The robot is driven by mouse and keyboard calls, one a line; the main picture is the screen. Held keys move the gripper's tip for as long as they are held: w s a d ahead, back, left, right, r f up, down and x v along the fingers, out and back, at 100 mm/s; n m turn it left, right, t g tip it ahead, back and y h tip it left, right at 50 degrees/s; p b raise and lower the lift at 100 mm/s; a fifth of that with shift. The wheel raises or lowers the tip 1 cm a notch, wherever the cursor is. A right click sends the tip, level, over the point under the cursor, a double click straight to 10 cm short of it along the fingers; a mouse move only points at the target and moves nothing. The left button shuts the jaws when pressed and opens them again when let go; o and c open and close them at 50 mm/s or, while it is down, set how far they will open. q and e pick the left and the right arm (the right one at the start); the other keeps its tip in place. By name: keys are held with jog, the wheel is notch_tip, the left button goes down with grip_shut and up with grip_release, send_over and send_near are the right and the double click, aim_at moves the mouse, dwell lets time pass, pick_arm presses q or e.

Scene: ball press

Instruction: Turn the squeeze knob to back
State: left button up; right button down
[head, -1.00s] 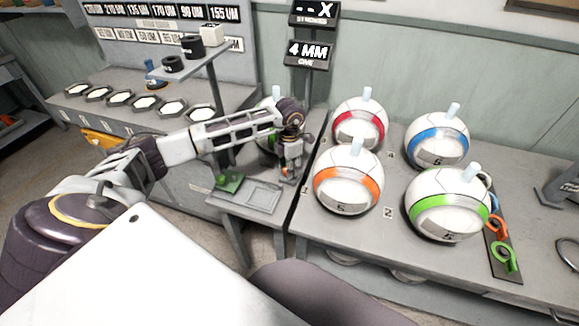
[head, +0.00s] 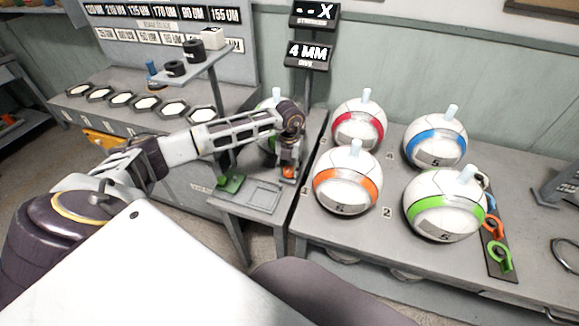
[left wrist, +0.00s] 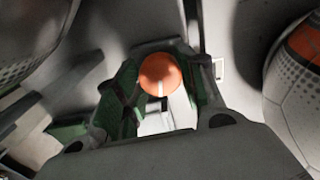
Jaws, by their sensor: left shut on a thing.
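The squeeze knob (head: 288,173) is a small orange round knob on the grey press stand. It shows in the left wrist view (left wrist: 160,73) as an orange disc with a short white line at its lower edge in the picture. My left gripper (head: 290,163) reaches down to the knob, with its dark, green-padded fingers on either side of it, shut on it. The finger contact is partly hidden in the head view. My right gripper is not in view.
A green block (head: 230,183) sits on the stand left of the knob. Balls with red, blue, orange (head: 347,178) and green bands stand on the table at right. A grey shelf (head: 190,68) with small black cylinders rises behind my left arm.

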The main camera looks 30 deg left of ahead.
aim_at(289, 169)
pick_arm(q)
jog(key=shift+n, duration=1.2)
jog(key=o, duration=1)
notch_tip(289, 169, up, 12)
dwell(0.6)
